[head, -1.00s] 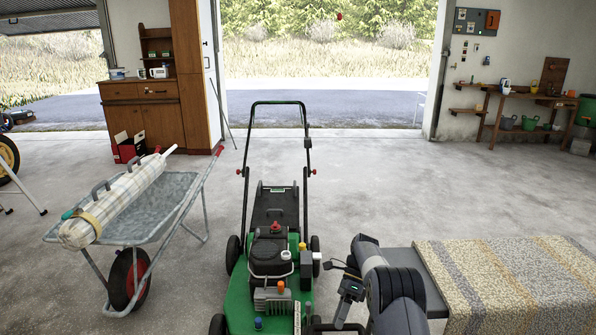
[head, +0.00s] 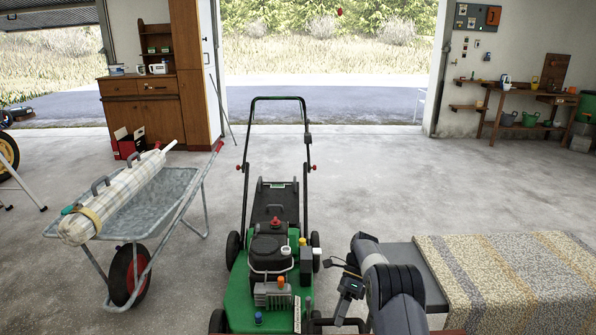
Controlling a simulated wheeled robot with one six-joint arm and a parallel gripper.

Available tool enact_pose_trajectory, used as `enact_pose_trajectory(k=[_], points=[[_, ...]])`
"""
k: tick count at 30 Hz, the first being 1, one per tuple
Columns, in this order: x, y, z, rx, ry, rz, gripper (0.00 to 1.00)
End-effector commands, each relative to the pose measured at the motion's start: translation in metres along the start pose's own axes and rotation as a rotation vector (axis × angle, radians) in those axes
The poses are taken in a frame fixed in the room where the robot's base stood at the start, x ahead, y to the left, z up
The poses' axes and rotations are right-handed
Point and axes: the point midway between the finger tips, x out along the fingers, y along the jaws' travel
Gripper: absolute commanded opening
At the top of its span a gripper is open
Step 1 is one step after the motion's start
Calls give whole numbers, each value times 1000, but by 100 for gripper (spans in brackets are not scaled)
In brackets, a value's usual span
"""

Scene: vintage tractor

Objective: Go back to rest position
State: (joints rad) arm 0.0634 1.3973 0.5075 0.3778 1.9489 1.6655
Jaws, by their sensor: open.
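My arm shows at the bottom, right of centre, as dark rounded joints, between the mower and the bench. My gripper (head: 338,322) is low beside the mower's right side, close to the bottom edge. Its jaws look apart, with nothing seen between them. A green lawn mower (head: 240,302) with a black engine and an upright black handle stands just left of it. From this view I cannot tell whether the gripper touches the mower.
A metal wheelbarrow (head: 150,215) carrying a wrapped roll (head: 115,198) stands at the left. A bench with a striped rug (head: 510,275) is at the right. A wooden cabinet (head: 145,110) and a workbench (head: 520,98) stand farther back. The concrete floor between them is clear.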

Motion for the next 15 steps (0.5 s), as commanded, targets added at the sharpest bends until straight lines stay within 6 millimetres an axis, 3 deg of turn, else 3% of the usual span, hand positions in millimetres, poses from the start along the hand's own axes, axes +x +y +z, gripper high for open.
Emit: enact_pose_trajectory(k=[2, 4, 15], points=[[15, -14, -6, 0, 0, 0, 41], [9, -4, -3, -6, 0, -13, 41], [17, 8, -7, -30, -1, -72, 41]])
